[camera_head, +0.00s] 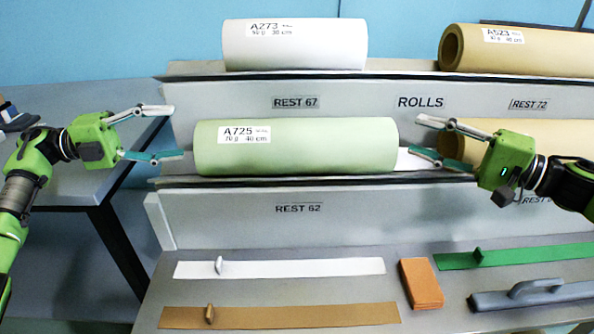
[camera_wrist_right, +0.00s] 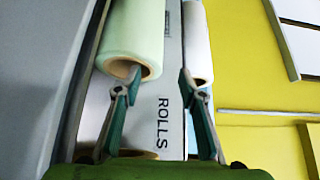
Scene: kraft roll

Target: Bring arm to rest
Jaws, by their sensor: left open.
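My left gripper (camera_head: 165,132) is open and empty, just left of the green roll labelled A725 (camera_head: 300,155) with its fingers pointing right. My right gripper (camera_head: 418,136) is open, just right of that roll, with its fingers pointing left. The green roll lies on the lower shelf above the REST 62 label. In the right wrist view the roll's end (camera_wrist_right: 138,62) is near one finger of my right gripper (camera_wrist_right: 158,80); I cannot tell whether they touch.
A white roll A273 (camera_head: 300,48) and a brown roll A523 (camera_head: 510,50) lie on the upper shelf. Another brown roll (camera_head: 560,138) is partly behind my right gripper. Flat strips, an orange block (camera_head: 420,284) and a grey handled tool (camera_head: 530,293) lie on the table in front.

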